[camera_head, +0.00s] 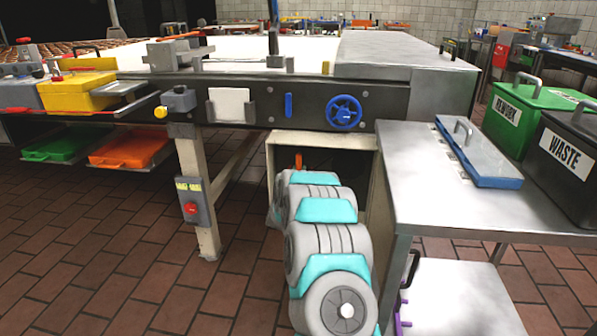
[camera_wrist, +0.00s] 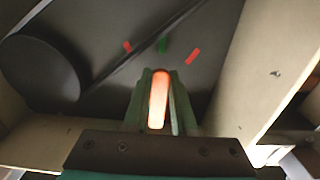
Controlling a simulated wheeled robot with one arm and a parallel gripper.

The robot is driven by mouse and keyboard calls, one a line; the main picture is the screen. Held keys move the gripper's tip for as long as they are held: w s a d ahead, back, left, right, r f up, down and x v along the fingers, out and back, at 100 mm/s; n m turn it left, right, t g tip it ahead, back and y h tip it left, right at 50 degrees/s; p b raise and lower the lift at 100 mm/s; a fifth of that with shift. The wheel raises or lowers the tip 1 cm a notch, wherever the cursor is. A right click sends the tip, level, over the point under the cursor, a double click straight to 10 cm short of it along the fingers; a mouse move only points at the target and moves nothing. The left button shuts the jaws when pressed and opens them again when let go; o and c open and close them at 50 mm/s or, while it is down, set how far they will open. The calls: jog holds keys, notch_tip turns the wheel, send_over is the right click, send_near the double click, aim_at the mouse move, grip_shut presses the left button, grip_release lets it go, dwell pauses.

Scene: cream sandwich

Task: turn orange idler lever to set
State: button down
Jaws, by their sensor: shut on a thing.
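The orange idler lever (camera_wrist: 158,98) shows in the wrist view, pointing up the picture between the fingers of my gripper (camera_wrist: 160,85), which is shut on it. Beyond its tip, a green mark (camera_wrist: 162,45) sits on the dark back panel, with a red mark to the left (camera_wrist: 127,46) and another to the right (camera_wrist: 193,56). The lever points near the green mark, slightly left of it. In the head view a bit of the orange lever (camera_head: 298,161) shows above my arm, inside the open housing under the conveyor. My arm hides the gripper there.
The cream housing wall (camera_wrist: 262,70) stands close on the right, and a dark round roller (camera_wrist: 42,68) with a belt is on the left. In the head view, a steel table (camera_head: 420,180) flanks my arm on the right, and a conveyor leg (camera_head: 200,200) stands left.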

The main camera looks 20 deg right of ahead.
jog(key=c, duration=0.7)
grip_release()
jog(key=shift+b+v, duration=0.45)
jog(key=shift+v, duration=3.45)
